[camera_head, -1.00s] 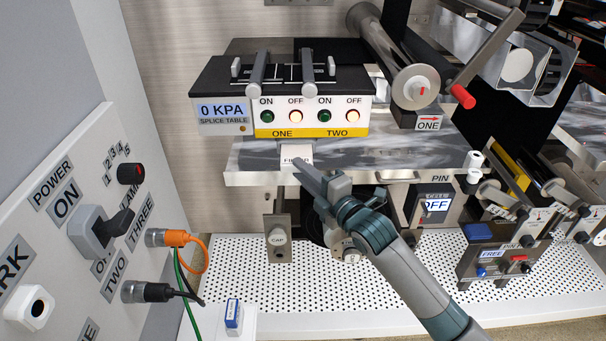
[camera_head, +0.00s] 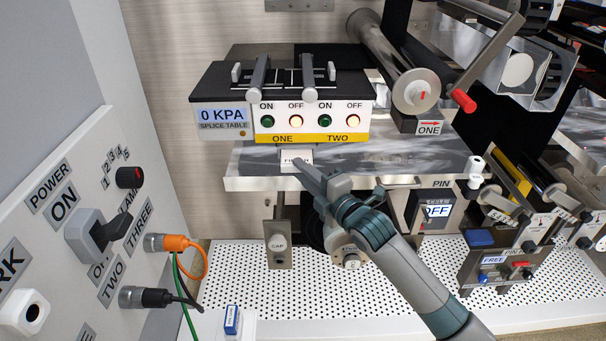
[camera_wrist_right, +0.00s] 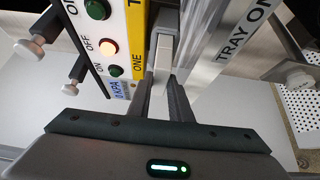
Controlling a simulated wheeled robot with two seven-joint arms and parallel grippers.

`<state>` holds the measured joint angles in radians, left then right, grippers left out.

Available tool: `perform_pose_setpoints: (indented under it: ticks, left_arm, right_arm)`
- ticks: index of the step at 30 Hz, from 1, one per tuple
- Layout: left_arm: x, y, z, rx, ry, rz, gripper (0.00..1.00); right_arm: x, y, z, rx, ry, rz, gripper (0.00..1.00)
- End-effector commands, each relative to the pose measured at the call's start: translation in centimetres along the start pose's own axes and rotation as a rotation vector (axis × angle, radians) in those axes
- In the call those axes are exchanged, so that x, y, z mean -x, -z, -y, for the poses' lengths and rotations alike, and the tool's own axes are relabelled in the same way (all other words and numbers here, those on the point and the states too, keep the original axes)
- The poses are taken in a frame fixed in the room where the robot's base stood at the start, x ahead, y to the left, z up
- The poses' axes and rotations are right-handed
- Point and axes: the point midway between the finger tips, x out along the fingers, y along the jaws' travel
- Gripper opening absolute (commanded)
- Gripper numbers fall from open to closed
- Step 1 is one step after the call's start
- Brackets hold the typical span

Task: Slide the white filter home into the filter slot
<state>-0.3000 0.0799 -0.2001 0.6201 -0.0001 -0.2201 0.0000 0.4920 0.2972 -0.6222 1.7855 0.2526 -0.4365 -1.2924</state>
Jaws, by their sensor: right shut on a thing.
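The white filter (camera_head: 297,161), with a dark-lettered label on its front, is just below the yellow strip of the splice table box. My right gripper (camera_head: 305,175) reaches up to it from the lower right. In the right wrist view its two fingers (camera_wrist_right: 165,92) are shut on the filter (camera_wrist_right: 162,62), one on each side. The far end of the filter meets a grey housing (camera_wrist_right: 167,22) beside the yellow strip, which appears to be the filter slot. How deep the filter sits inside cannot be told. My left gripper is not in view.
The splice table box (camera_head: 280,118), with lit buttons, stands directly above the filter. A metal tray (camera_head: 400,160) runs close beneath. A CAP block (camera_head: 278,243) hangs below. A panel (camera_head: 60,235) with cables stands at left.

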Motion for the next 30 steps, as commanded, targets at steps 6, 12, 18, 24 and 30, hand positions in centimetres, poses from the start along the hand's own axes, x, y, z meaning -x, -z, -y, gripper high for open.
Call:
perform_pose_setpoints:
  ticks: [6,12,18,24,30]
  left_arm:
    - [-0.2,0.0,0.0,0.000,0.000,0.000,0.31]
    - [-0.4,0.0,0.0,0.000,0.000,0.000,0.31]
    - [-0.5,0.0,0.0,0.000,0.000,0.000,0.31]
    - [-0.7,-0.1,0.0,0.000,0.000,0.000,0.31]
    - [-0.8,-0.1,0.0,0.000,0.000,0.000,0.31]
  right_arm:
    - [-0.4,-0.3,-0.1,0.001,-0.003,0.000,0.00]
    - [-0.8,-0.5,-0.1,0.000,-0.002,0.000,0.00]
    - [-1.1,-0.7,-0.1,0.001,-0.002,0.000,0.00]
    - [-1.4,-1.0,-0.1,0.001,-0.002,0.000,0.00]
    - [-1.8,-1.2,0.0,0.001,-0.001,0.000,0.00]
